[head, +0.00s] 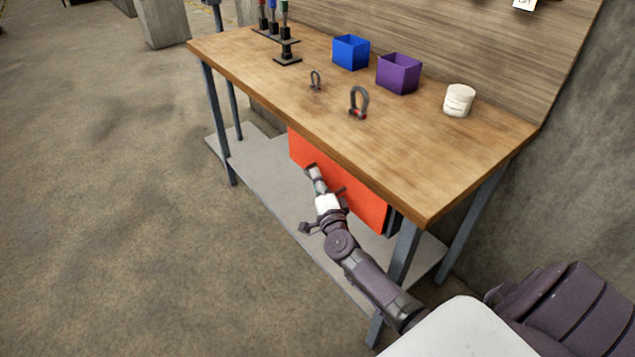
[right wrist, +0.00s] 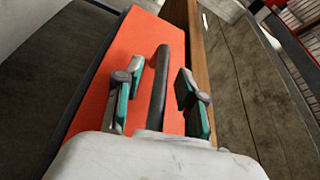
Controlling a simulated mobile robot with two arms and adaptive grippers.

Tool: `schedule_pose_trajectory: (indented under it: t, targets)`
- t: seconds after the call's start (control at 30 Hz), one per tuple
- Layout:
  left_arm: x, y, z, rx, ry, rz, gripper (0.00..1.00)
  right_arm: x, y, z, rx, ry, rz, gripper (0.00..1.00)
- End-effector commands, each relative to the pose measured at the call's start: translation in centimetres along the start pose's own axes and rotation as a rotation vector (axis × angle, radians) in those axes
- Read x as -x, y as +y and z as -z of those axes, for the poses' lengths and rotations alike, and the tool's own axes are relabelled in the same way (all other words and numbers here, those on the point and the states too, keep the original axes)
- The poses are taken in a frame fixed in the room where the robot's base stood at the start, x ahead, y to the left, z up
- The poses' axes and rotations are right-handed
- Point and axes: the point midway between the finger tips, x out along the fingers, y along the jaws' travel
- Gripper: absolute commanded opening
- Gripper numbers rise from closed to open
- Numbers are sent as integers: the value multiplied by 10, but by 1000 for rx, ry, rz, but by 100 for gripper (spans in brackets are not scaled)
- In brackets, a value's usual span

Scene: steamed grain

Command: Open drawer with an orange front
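The drawer's orange front (head: 361,200) hangs under the wooden tabletop, and it also fills the middle of the right wrist view (right wrist: 112,78). A dark bar handle (right wrist: 160,75) stands out from it. My right gripper (head: 314,174) is in front of the orange face, below the table edge. In the right wrist view its two teal-and-grey fingers (right wrist: 158,92) are spread, one on each side of the handle, with visible gaps. The handle is between the fingers but not clamped. The drawer looks shut, flush under the table. My left gripper is not in view.
The workbench (head: 430,165) carries a blue bin (head: 350,53), a purple bin (head: 398,74), a white container (head: 459,100), two shackles (head: 358,103) and a small stand (head: 287,54). Grey legs and a lower shelf (head: 262,180) lie close to my right arm. The floor to the left is clear.

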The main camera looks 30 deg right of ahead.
Motion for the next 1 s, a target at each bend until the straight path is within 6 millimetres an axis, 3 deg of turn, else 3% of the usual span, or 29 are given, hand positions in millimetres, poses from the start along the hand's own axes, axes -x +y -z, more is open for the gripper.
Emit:
schedule_pose_trajectory:
  t: [0.17, 0.4, 0.83, 1.0]
  targets:
    - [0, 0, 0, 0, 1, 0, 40, 0, 0, 0, 0, 0, 0, 39]
    - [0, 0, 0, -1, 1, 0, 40, 0, 0, 0, 0, 0, -1, 1]
    - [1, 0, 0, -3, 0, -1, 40, 1, 0, -2, 0, 0, -1, 0]
    - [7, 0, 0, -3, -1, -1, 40, 8, -4, -18, -4, -2, -3, 0]
